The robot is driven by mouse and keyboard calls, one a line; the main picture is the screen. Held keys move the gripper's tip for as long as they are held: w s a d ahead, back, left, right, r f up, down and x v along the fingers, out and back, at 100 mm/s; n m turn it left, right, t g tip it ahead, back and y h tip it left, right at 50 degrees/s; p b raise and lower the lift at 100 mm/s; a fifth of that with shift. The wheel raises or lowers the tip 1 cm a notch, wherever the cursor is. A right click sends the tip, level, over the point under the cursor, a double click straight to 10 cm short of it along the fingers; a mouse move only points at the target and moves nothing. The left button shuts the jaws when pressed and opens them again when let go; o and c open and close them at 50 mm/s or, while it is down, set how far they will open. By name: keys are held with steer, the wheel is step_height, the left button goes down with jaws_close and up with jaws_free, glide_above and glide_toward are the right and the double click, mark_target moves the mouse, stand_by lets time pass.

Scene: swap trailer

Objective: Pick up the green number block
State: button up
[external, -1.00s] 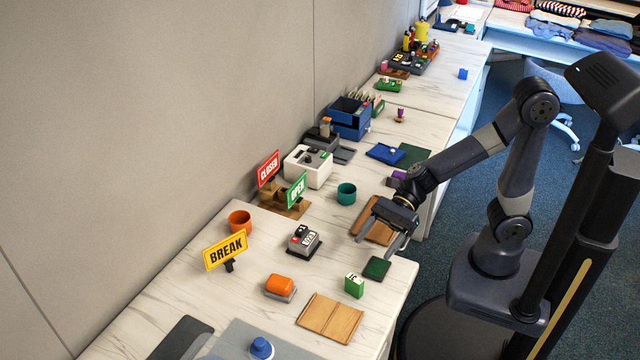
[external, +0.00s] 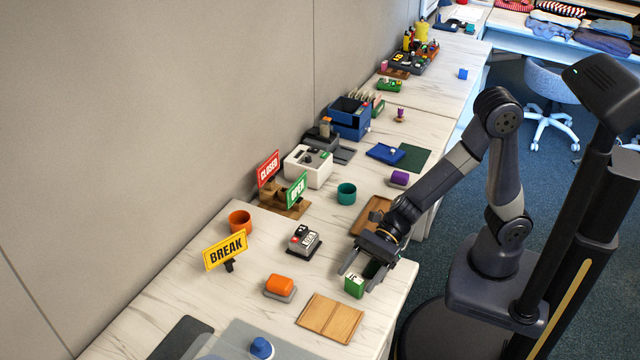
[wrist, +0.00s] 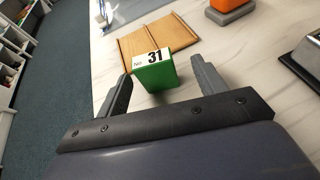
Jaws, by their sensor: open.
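The green number block (external: 354,286) stands upright near the front edge of the marble counter. In the wrist view the green number block (wrist: 154,72) shows a white label reading "No 31". My gripper (external: 357,280) is open and low over the counter, right at the block. In the wrist view my gripper (wrist: 160,84) has one finger on each side of the block, with the block between or just beyond the fingertips. Gaps show on both sides, so the fingers look apart from it.
A wooden board (external: 330,318) lies just in front of the block. An orange block on a grey base (external: 280,287) and a grey device (external: 302,240) stand to its left. A yellow BREAK sign (external: 225,251) stands further left.

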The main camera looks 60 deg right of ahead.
mark_target(357, 279)
steer(key=x, duration=0.4)
steer(key=shift+s+a+r, duration=0.15)
steer(key=shift+a+r, duration=0.1)
steer(key=shift+a, duration=0.2)
steer(key=c, duration=1)
